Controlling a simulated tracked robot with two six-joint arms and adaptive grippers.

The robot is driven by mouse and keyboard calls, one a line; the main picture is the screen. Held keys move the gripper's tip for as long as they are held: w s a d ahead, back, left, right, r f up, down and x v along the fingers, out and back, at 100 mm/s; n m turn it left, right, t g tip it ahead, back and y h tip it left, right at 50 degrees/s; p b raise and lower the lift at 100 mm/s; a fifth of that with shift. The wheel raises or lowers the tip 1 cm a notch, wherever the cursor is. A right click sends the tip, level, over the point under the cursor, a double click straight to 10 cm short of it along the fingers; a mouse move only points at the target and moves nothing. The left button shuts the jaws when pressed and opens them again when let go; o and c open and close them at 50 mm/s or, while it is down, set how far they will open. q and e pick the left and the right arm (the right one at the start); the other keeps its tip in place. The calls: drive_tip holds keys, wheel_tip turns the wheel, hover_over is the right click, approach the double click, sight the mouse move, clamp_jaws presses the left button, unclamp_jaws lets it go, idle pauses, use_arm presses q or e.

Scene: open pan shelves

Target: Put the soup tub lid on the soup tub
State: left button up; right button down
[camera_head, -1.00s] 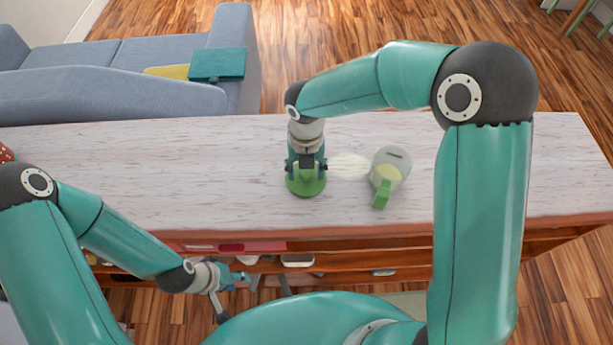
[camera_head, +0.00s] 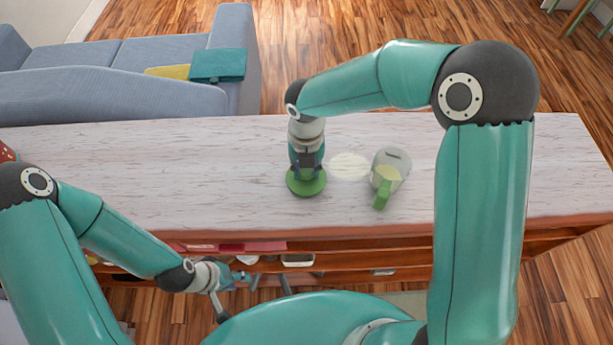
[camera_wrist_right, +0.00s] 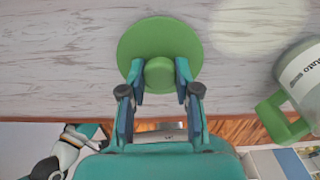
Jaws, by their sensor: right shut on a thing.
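The soup tub lid (camera_head: 312,189) is a green disc with a round knob on top. It is low over the counter or on it; I cannot tell which. It also shows in the right wrist view (camera_wrist_right: 160,40). My right gripper (camera_head: 306,172) is above the lid, shut on its knob, with one finger on each side. The soup tub (camera_head: 396,158) is a pale cylinder with a green handle, to the right of the lid. Its open top shows no cover. My left gripper (camera_head: 232,278) is low at the counter's front edge; its jaws are too small to read.
A pale round patch (camera_head: 349,166) lies on the whitish counter (camera_head: 200,170) between lid and tub. A blue sofa (camera_head: 110,90) stands behind.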

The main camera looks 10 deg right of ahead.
drive_tip(key=shift+r, duration=0.2)
drive_tip(key=shift+r+p, duration=1.7)
drive_tip(key=shift+p, duration=0.1)
drive_tip(key=shift+r, duration=0.1)
wheel_tip(320, 180, up, 9)
drive_tip(key=p, duration=0.8)
drive_tip(key=s+d+f+p, duration=0.1)
drive_tip(key=s+d, duration=0.1)
drive_tip(key=d, duration=0.7)
drive_tip(key=s+d+f+n+p, duration=0.1)
drive_tip(key=s+d+f, duration=0.1)
drive_tip(key=d, duration=0.7)
drive_tip(key=shift+s+f, duration=0.3)
drive_tip(key=shift+s, duration=0.1)
drive_tip(key=shift+d, duration=0.1)
idle(0.8)
